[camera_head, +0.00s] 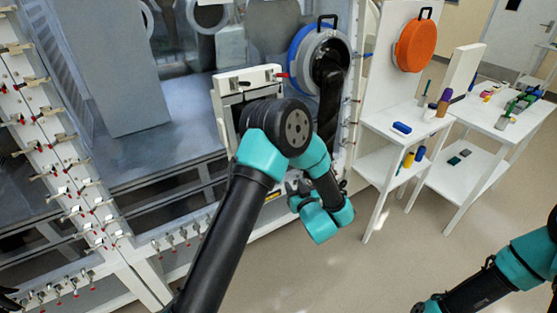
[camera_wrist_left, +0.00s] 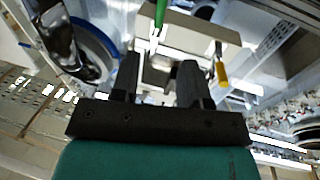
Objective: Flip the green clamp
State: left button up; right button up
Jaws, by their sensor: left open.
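The green clamp (camera_wrist_left: 160,14) shows in the left wrist view as a narrow green handle at the top, just beyond my fingertips and between their lines. Its base is unclear against the white parts around it. I cannot pick the green clamp out in the head view, where my arm covers part of the panel. My left gripper (camera_wrist_left: 158,75) is open, with its two dark fingers apart and nothing clearly between them. In the head view the left gripper (camera_head: 293,188) is small and dark, low in front of the glovebox. My right gripper is not in view.
A yellow-handled part (camera_wrist_left: 221,73) stands right of my fingers. A blue-ringed port (camera_head: 298,53) is behind my left arm. Red-tipped clamps (camera_head: 66,190) line the white frame at left. White tables (camera_head: 410,120) stand at right, with an orange round cover (camera_head: 414,46) above. The floor between is clear.

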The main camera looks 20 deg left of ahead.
pick_arm(q)
jog(key=x, duration=1.5)
jog(key=shift+w+a, duration=0.25)
grip_shut()
